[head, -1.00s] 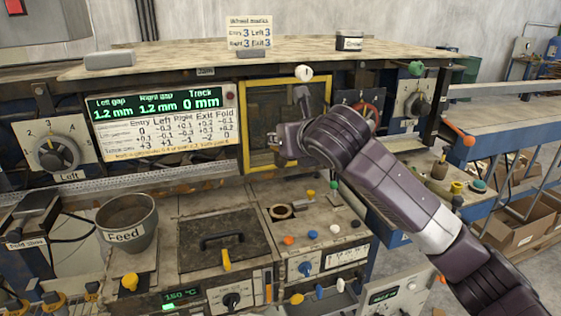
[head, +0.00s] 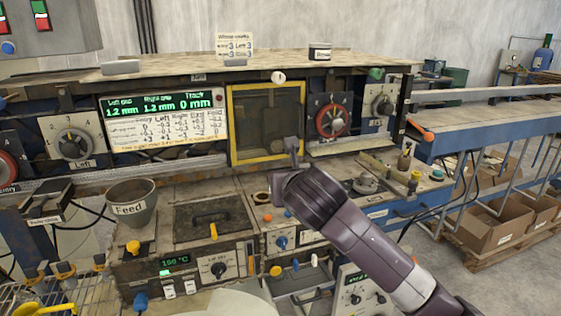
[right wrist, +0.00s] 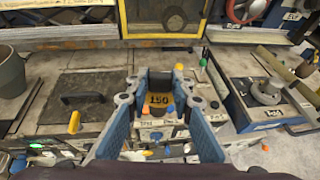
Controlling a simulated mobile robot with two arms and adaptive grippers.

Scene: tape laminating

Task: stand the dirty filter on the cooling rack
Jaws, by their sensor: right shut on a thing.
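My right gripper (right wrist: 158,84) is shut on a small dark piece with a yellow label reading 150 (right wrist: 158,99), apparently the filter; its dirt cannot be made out. In the head view my right gripper (head: 291,152) is in front of the machine, below the yellow-framed window (head: 232,130), and the held piece is hidden. A wire rack (head: 75,294), perhaps the cooling rack, is at the lower left, partly cut off, far from my right gripper. My left gripper is not in view.
The Feed pot (head: 132,208) stands left of a dark hatch with a handle (head: 210,205). Knobs and valves line the machine front. A rail table (head: 490,122) stands at the right, with cardboard boxes (head: 490,225) below. Floor shows between machine and boxes.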

